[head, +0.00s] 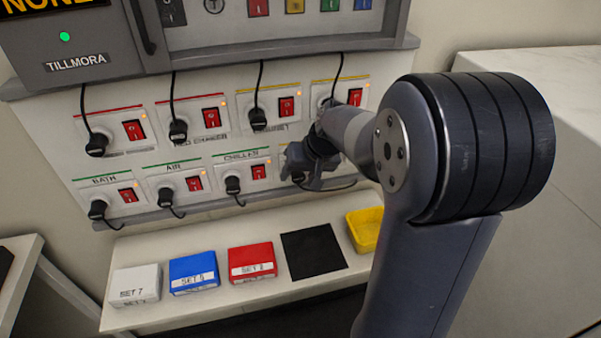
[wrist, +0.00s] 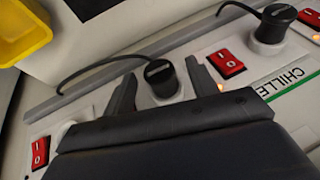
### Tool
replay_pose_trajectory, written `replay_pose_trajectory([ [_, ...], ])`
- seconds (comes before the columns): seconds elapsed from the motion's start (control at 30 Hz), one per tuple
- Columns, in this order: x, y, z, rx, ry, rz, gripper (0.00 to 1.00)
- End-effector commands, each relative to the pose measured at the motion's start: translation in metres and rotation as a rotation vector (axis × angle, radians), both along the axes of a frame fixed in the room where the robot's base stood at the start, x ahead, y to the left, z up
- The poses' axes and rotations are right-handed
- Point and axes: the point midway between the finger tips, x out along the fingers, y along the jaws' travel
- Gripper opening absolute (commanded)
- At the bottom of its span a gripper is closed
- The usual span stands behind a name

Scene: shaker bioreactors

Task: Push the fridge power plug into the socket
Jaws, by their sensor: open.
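A black plug (wrist: 160,76) stands at a white socket (wrist: 166,98) in the wrist view, between my two fingers. A black cable runs from it to the left. I cannot tell whether it is fully seated. My gripper (wrist: 158,84) is open, with one finger on each side of the plug and a gap to each. In the head view my gripper (head: 300,172) is at the right end of the lower socket row, right of the chiller socket, and hides most of that plug. No fridge label is readable. A red switch (wrist: 40,152) lies left of the plug.
Several other plugs with cables fill the panel. Below, a shelf (head: 215,305) holds white, blue and red boxes, a black mat (head: 313,252) and a yellow tray (head: 366,230).

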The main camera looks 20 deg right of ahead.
Motion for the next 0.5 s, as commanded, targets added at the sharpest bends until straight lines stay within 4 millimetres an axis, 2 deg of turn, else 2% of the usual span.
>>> replay_pose_trajectory([
  [0.17, -0.001, -0.001, 0.003, 0.000, -0.001, 0.000, 0.55],
  [0.27, -0.005, -0.003, 0.013, 0.000, -0.004, -0.001, 0.55],
  [0.5, -0.023, -0.015, 0.055, -0.001, -0.007, -0.001, 0.55],
])
